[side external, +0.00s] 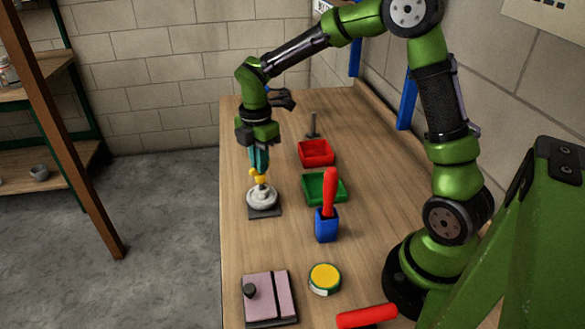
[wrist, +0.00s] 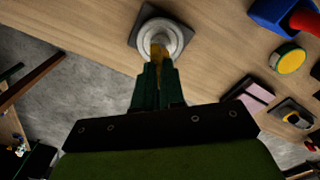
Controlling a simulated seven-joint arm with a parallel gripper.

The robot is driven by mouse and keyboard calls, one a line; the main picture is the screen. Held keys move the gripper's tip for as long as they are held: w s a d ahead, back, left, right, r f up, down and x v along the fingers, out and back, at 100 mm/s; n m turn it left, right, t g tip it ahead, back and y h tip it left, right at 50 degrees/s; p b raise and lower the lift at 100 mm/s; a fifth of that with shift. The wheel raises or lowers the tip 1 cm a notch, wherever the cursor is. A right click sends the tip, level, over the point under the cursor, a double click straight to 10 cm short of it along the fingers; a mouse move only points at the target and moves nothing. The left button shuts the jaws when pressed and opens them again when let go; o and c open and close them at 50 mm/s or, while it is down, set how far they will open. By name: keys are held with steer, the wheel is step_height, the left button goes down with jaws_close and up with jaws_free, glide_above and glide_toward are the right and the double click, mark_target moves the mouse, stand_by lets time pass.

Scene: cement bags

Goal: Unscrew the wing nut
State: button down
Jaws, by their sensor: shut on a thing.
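The yellow wing nut (side external: 258,176) sits above a pale round base (side external: 262,199) on a dark square plate near the left edge of the bench. My gripper (side external: 259,170) points down over it and its jaws are shut on the wing nut. In the wrist view the wing nut (wrist: 158,54) shows at the tips of the green fingers, over the round base (wrist: 172,30). The fingers partly hide the wing nut, and the thread under it is too small to make out.
A red bin (side external: 316,153) and a green bin (side external: 324,188) stand right of the base. A blue holder (side external: 326,226) with a red-handled tool is nearer. A yellow-topped tin (side external: 325,278), a pink block (side external: 271,298) and a red handle (side external: 367,316) lie in front. Bare wood separates them.

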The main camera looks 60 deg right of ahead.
steer(key=shift+r, duration=2.1)
